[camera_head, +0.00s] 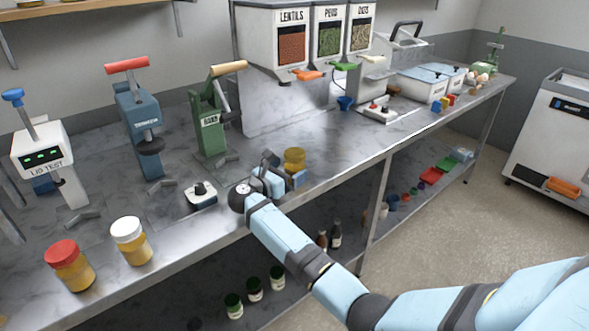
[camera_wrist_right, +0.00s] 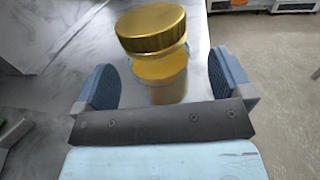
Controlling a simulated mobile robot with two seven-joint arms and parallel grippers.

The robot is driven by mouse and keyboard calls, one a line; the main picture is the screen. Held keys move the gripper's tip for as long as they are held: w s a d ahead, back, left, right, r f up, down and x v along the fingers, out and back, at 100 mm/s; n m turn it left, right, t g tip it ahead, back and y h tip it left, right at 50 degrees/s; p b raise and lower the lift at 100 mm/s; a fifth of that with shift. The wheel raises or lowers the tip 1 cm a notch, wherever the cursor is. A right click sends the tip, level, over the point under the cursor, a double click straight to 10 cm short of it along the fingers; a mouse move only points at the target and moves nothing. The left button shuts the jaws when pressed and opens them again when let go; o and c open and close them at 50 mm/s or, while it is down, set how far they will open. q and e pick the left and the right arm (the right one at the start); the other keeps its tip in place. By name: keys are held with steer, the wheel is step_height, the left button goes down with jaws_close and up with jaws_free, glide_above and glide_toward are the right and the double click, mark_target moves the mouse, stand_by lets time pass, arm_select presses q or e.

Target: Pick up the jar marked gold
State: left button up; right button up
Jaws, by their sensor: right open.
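The jar with the gold lid (camera_head: 294,157) stands upright on the counter near its front edge, partly hidden by my right gripper in the head view. In the right wrist view the gold-lidded jar (camera_wrist_right: 156,50) stands between the two fingers, its gold lid above a yellowish body. My right gripper (camera_head: 279,178) is open, with one finger on each side of the jar. In the right wrist view the gripper (camera_wrist_right: 162,85) shows gaps between its fingers and the jar. Whether the jar carries a written mark cannot be read. My left gripper is not in view.
A red-lidded jar (camera_head: 70,266) and a white-lidded jar (camera_head: 131,241) stand at the front left. A small white device (camera_head: 201,195) with a black knob is left of my gripper. Green (camera_head: 208,125) and blue (camera_head: 137,112) presses stand behind. The counter's front edge is close by.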

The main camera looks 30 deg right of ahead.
mark_target(288, 169)
steer(key=x, duration=0.3)
steer(key=shift+w+d+f, duration=0.1)
steer(key=shift+d+f, duration=0.05)
steer(key=shift+d, duration=0.1)
steer(key=shift+c, duration=0.2)
steer(key=c, duration=1.1)
steer(key=shift+c, duration=0.5)
